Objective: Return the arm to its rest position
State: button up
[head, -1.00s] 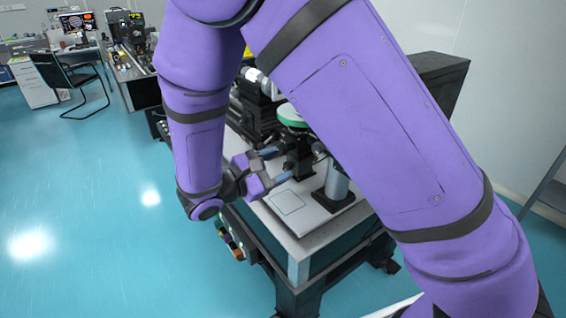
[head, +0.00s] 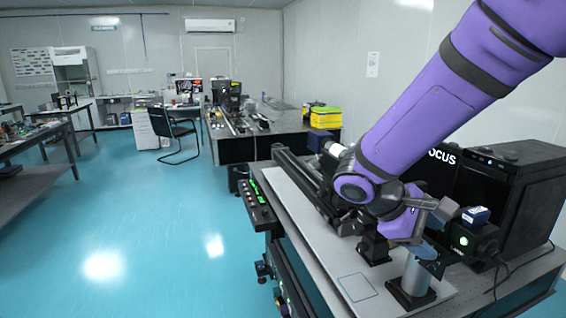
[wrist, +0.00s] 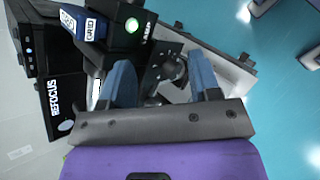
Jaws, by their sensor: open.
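My gripper (wrist: 162,85) shows in the wrist view with its two blue fingers apart and nothing between them. In the head view my gripper (head: 436,225) is at the lower right, over the optical table (head: 325,255), partly hidden by my purple wrist. It is beside a black device with a green light (head: 463,240) and above a grey post (head: 415,272). I cannot tell whether it touches either. My purple arm crosses the upper right of the head view.
A long black rail (head: 305,180) runs along the table. A black chair (head: 177,135) and a second bench (head: 265,145) are farther back. The blue floor at left is clear.

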jog(key=s+d+r+m+t+y, duration=0.4)
jog(key=s+r+m+t+y, duration=0.2)
jog(key=s, duration=0.8)
notch_tip(320, 180, up, 5)
jog(key=m+y, duration=0.2)
jog(key=y, duration=0.2)
jog(key=shift+t, duration=0.3)
